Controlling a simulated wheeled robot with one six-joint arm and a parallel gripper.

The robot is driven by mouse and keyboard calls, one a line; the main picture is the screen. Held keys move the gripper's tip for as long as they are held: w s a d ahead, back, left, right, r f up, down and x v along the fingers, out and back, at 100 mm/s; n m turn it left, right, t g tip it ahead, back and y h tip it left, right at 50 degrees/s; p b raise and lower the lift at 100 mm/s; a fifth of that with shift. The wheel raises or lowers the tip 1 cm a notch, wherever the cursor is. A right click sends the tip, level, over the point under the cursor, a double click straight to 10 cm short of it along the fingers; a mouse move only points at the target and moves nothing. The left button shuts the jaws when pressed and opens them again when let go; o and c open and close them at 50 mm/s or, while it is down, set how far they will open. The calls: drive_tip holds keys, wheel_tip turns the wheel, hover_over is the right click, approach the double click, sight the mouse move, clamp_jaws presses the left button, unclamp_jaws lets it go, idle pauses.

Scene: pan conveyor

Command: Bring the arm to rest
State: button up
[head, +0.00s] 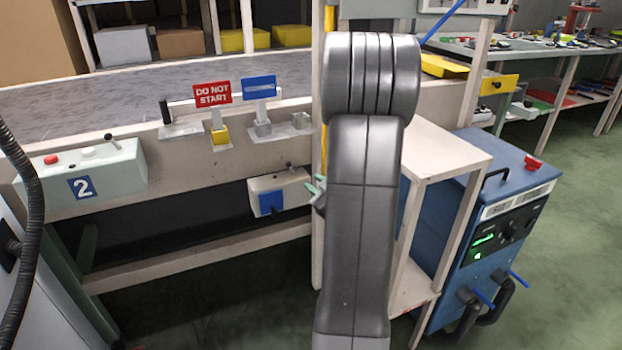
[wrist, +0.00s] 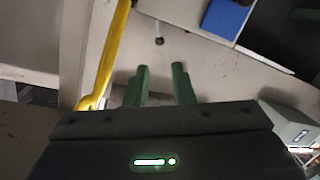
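My gripper (wrist: 161,72) shows two green fingers apart in the wrist view, with nothing between them. In the head view, my grey arm stands upright across the middle of the picture and hides most of my gripper (head: 317,187). Only green finger parts show at the arm's left edge, just right of a small control box with a blue panel (head: 271,202). I see no contact between the fingers and that box. In the wrist view a yellow post (wrist: 107,55) is left of the fingers, and the box's blue panel (wrist: 226,16) is up and right.
The conveyor (head: 120,95) runs behind on the left. Its rail carries a red "DO NOT START" sign (head: 212,93), a blue sign (head: 259,87) and a control box marked 2 (head: 120,170). A blue machine (head: 520,180) stands close right of my arm. Green floor (head: 580,220) is clear farther right.

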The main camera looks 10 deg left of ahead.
sight(291, 168)
idle(0.3)
drive_tip(key=b+x, duration=0.2)
drive_tip(key=x, duration=0.5)
drive_tip(key=b+x, duration=0.2)
drive_tip(key=x, duration=0.4)
drive_tip(key=shift+w+a+f, duration=0.15)
drive_tip(key=shift+w+f, duration=0.15)
drive_tip(key=shift+w, duration=0.05)
drive_tip(key=shift+r, duration=0.1)
